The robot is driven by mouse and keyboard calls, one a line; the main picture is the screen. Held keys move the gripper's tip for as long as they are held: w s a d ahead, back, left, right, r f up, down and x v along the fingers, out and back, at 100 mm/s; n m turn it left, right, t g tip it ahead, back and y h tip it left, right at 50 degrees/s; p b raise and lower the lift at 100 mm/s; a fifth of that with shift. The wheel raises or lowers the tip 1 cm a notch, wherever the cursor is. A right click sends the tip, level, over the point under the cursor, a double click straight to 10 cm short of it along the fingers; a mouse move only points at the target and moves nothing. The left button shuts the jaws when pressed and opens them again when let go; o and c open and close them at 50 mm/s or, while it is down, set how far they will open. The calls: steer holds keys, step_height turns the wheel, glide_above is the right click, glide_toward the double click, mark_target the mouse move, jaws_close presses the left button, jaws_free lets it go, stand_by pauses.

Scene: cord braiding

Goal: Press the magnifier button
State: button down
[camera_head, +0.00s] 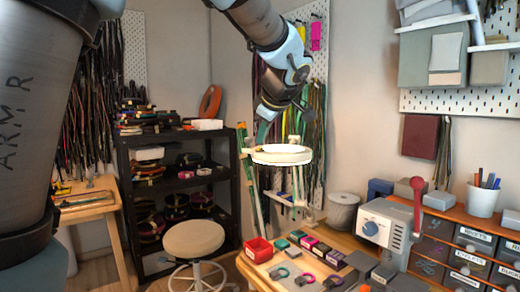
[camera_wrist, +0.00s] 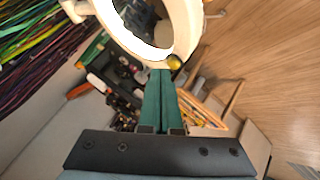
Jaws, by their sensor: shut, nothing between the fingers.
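The magnifier (camera_head: 283,158) is a cream ring on a jointed stand above the workbench, in the middle of the head view. In the wrist view its ring (camera_wrist: 188,28) fills the top, with a bright white inner band. A small yellow button (camera_wrist: 174,62) sits on the ring's lower rim. My gripper (camera_wrist: 160,73) has green fingers, shut and empty, with their tips at the rim just left of the button. I cannot tell whether they touch it. In the head view my gripper (camera_head: 262,142) comes down from above to the ring's left side.
The workbench (camera_head: 340,240) holds a red bin (camera_head: 258,250), several small coloured blocks, and a grey machine with a red lever (camera_head: 390,225). A black shelf (camera_head: 175,195) and a stool (camera_head: 193,240) stand to the left. Cords hang on the wall behind the magnifier.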

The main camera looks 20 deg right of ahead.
steer(key=shift+r, duration=0.2)
step_height(320, 180, up, 6)
steer(key=shift+f+p, duration=0.15)
steer(key=shift+p, duration=0.85)
steer(key=w+a+f+m+g+y, duration=0.25)
steer(key=a+f+m+g, duration=0.2)
steer(key=a+f, duration=1.35)
steer(key=s+a+f+m+g, duration=0.1)
steer(key=s+a+f+m, duration=0.1)
steer(key=s+a+f, duration=0.4)
steer(key=s+a+f+m+g+h, duration=0.1)
steer(key=s+a+f, duration=0.5)
steer(key=a, duration=0.6)
steer(key=shift+s+a+f+m+g, duration=0.15)
steer(key=shift+a+f+m+g, duration=0.1)
steer(key=shift+a+m+g, duration=0.25)
